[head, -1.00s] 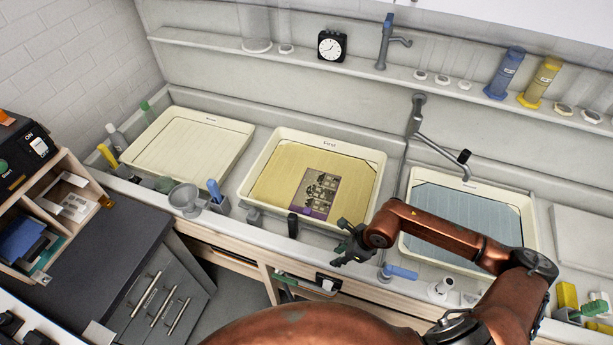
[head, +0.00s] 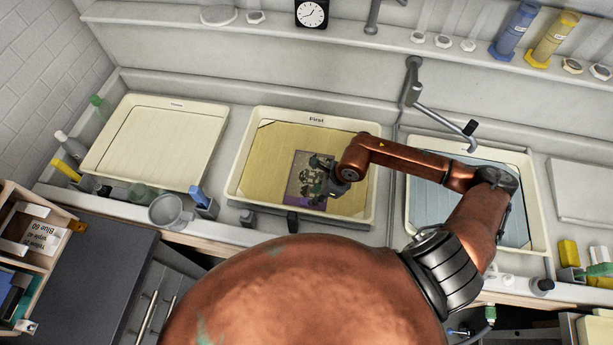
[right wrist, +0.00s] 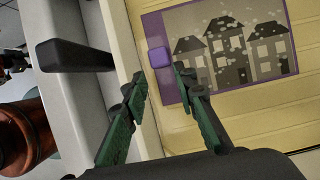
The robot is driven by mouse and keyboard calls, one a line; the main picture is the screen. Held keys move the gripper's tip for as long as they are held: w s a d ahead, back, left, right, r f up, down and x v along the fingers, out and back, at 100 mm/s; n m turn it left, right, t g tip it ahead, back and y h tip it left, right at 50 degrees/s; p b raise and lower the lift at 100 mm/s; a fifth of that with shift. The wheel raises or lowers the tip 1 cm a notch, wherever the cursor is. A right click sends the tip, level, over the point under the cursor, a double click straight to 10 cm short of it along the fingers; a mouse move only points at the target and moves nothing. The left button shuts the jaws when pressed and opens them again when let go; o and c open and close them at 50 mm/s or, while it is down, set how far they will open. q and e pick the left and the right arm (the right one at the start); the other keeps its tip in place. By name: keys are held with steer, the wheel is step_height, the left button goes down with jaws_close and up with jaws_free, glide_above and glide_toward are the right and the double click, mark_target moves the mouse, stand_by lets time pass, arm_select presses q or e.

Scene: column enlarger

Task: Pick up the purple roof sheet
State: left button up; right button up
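The purple roof sheet (head: 301,176) lies in the yellow-bottomed middle tray (head: 233,182). It is a print of several houses with a purple border. In the right wrist view the sheet (right wrist: 214,58) has a raised purple tab (right wrist: 160,57) at its near left edge. My right gripper (head: 322,190) is over the sheet's right part and hides some of it. In the right wrist view its green-padded fingers (right wrist: 160,76) are apart, with nothing between them, and the tab shows just beyond the gap between the tips. I cannot tell the height left. My left gripper is not in view.
A pale tray (head: 92,160) stands to the left and a blue-bottomed tray (head: 424,205) to the right, partly behind my right arm. A dark clip (head: 291,222) sits at the middle tray's front. A tap (head: 412,85) stands behind.

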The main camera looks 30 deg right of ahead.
mark_target(306, 201)
steer(key=shift+x, duration=0.9)
steer(key=x, duration=0.1)
steer(key=p+x, duration=0.1)
steer(key=x, duration=0.2)
steer(key=shift+w+a, duration=0.25)
steer(key=shift+a, duration=0.1)
steer(key=shift+f, duration=0.4)
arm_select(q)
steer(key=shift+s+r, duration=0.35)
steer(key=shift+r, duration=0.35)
arm_select(e)
jaws_close()
